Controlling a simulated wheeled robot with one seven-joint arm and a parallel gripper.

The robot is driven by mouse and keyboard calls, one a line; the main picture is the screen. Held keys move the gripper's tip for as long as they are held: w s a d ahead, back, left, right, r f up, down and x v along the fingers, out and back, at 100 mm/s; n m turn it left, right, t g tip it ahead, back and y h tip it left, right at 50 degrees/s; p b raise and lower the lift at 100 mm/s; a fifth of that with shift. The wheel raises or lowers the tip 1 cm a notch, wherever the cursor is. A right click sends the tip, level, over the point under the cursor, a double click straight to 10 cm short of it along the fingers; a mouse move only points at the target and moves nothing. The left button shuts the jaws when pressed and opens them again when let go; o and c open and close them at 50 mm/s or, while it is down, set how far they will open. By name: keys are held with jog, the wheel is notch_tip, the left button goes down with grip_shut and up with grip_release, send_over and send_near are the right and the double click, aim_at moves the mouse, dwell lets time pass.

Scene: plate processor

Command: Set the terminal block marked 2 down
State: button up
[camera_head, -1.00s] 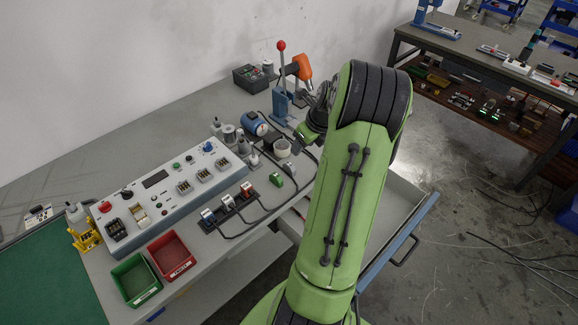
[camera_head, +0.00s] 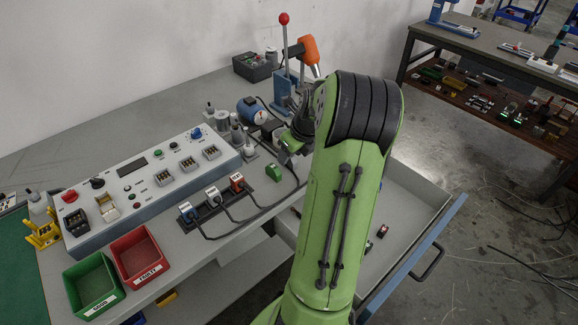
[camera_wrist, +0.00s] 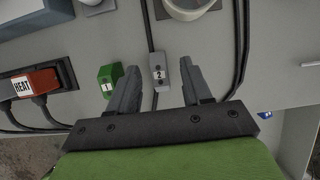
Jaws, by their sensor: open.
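The terminal block marked 2 (camera_wrist: 158,72) is a small grey block with a white label, on the grey bench top. In the wrist view it stands between the two fingers of my gripper (camera_wrist: 160,88), with a gap on each side. My gripper is open. In the head view my gripper (camera_head: 289,150) is low over the bench beside my green arm, and I cannot make out the block there. A green block marked 1 (camera_wrist: 109,80) stands just left of the fingers; it also shows in the head view (camera_head: 274,173).
Black cables run close to the grey block. A red HEAT connector (camera_wrist: 36,84) is at the left. The control panel (camera_head: 150,190), the green bin (camera_head: 93,286) and the red bin (camera_head: 139,257) are to the left. An open drawer (camera_head: 405,225) lies to the right.

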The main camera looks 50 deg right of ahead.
jog(key=shift+b+x, duration=0.65)
jog(key=shift+x, duration=0.5)
jog(key=shift+s+r, duration=0.15)
jog(key=shift+r, duration=0.05)
grip_shut()
